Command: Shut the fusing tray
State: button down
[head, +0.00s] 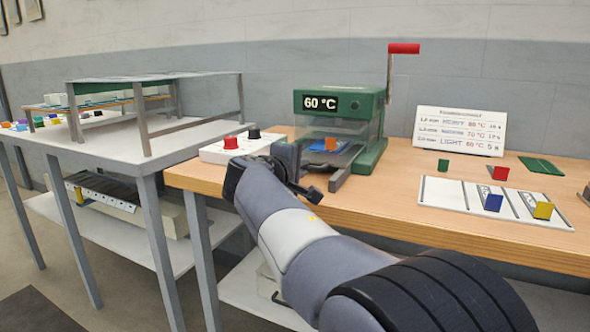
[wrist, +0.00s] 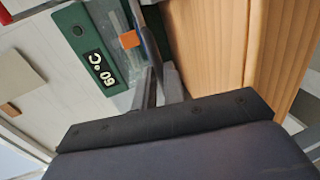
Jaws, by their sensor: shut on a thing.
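The green press (head: 340,100) stands on the wooden bench, its display reading 60 °C. The grey fusing tray (head: 348,160) sticks out of its front, under the clear guard, and carries a blue piece (head: 318,147) with an orange block (head: 331,143). The orange block also shows in the wrist view (wrist: 130,39), beside the display. My gripper (head: 300,172) is at the tray's front, left of the press's green foot. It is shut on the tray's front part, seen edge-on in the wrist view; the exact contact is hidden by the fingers.
A white control box (head: 225,150) with red and black knobs stands close left of my gripper. A white card rack (head: 470,200) with coloured clips lies to the right, before a sign (head: 460,130). A red-handled lever (head: 403,48) rises from the press. The bench's front middle is clear.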

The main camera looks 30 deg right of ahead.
jog(key=c, duration=1.5)
grip_release()
jog(key=p+v, duration=0.2)
jog(key=v, duration=0.8)
jog(key=shift+s+a+r, duration=0.1)
jog(key=shift+s+a, duration=0.15)
jog(key=shift+a, duration=0.05)
